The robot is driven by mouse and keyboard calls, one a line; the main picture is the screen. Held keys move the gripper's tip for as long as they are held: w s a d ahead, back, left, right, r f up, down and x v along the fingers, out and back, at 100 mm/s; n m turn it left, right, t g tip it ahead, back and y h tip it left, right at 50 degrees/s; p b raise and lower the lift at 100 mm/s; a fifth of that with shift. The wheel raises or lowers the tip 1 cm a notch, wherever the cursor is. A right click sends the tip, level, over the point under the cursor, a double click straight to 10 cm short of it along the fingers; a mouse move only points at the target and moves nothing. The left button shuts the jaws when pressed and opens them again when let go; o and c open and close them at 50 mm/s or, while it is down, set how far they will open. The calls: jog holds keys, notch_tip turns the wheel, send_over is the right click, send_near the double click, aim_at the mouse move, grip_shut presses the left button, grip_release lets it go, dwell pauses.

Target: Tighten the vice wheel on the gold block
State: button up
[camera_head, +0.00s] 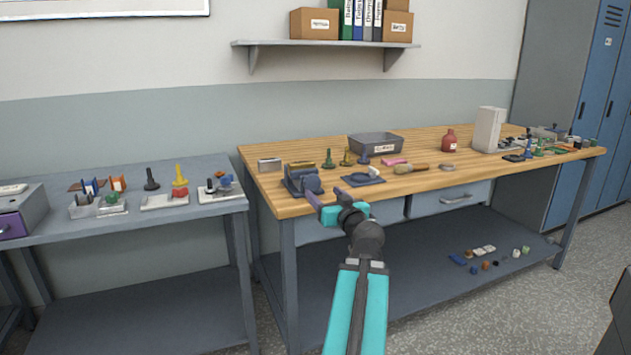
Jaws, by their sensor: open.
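The vice (289,185) is a dark blue-grey device near the front left corner of the wooden workbench. The gold block (301,166) shows as a thin gold strip at the top of the vice. The round vice wheel (313,185) is on the vice's front side, facing me. My gripper (319,206) is open, with its purple-grey fingers just in front of and below the wheel. One finger overlaps the wheel's lower edge in the picture; I cannot tell whether they touch. How firmly the jaws sit on the block is too small to tell.
On the workbench (468,168), a blue-grey plate (362,180) with a knob, a brush (410,168) and a grey bin (376,144) stand right of the vice. A grey side table (45,218) with several small trays is at left.

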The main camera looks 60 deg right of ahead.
aim_at(314, 184)
jog(key=shift+p+x, duration=1.5)
jog(key=shift+x, duration=2.4)
jog(key=c, duration=1.1)
jog(key=shift+o, duration=0.2)
jog(key=shift+m+b, duration=0.4)
jog(key=shift+f+m+b, duration=0.1)
jog(key=shift+m+b, duration=0.4)
jog(key=shift+m, duration=0.2)
jog(key=shift+d+m+b, duration=0.1)
jog(key=shift+m+b, duration=0.5)
jog(key=shift+m, duration=1.1)
